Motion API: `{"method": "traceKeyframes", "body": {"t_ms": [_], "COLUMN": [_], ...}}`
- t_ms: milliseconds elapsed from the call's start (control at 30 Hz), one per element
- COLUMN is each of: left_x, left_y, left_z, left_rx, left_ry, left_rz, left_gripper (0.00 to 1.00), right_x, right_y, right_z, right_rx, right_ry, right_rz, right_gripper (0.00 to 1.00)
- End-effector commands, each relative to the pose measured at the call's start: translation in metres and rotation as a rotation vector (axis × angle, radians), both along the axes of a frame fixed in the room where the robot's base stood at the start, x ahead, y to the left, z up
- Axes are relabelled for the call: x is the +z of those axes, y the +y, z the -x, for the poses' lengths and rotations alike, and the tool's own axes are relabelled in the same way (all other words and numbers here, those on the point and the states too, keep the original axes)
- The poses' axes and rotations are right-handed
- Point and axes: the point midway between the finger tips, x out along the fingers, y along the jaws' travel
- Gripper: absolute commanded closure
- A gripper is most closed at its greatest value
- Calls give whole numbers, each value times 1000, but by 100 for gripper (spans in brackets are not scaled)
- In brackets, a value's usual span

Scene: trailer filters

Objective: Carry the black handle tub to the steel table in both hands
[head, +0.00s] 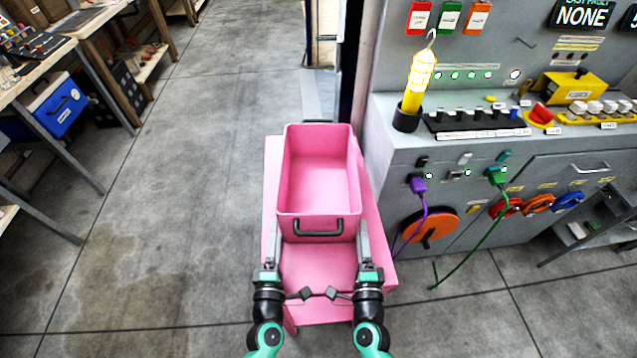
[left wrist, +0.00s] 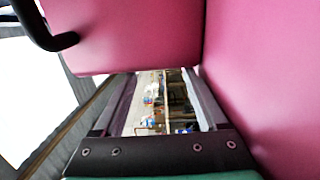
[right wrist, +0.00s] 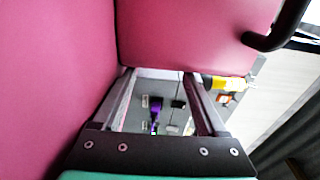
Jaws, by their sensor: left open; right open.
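The handle tub (head: 318,225) is pink, open and empty, with black handles; its near handle (head: 318,233) faces me. It rests on a pink stand (head: 318,268). My left gripper (head: 276,226) is at the tub's near left corner, open, with nothing seen held. My right gripper (head: 361,226) is at the near right corner, also open. In the left wrist view, the tub wall (left wrist: 125,35) and a handle (left wrist: 40,25) are close to the fingers. The right wrist view also shows tub wall (right wrist: 195,35) and handle (right wrist: 282,28). Which table is the steel one is unclear.
A grey control console (head: 470,180) stands close on the right, with a yellow lamp (head: 418,80) and hanging purple and green cables. Workbenches (head: 75,60) and a blue box (head: 50,105) stand at the left. The concrete floor (head: 180,180) between is clear.

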Motion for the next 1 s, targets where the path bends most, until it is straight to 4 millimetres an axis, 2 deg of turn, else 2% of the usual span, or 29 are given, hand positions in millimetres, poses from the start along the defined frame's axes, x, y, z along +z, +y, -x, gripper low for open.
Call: {"method": "traceKeyframes", "body": {"t_ms": [67, 367, 733, 833, 1000], "left_x": [0, 4, 47, 53, 52], "left_y": [-6, -10, -10, -10, -10], "left_z": [0, 0, 0, 0, 0], "left_rx": [-3, -12, -12, -12, -12], "left_ry": [-1, -1, -2, -2, -2], "left_rz": [1, 1, 0, 0, 0], "left_gripper": [25, 25, 25, 25, 25], "right_x": [0, 4, 47, 53, 52], "right_y": [6, 10, 10, 10, 10], "right_z": [0, 0, -1, -1, -1], "right_rx": [3, 12, 12, 12, 12], "right_ry": [-1, -1, -2, -2, -2], "right_rz": [-1, -1, -1, 0, 0], "right_gripper": [25, 25, 25, 25, 25]}}
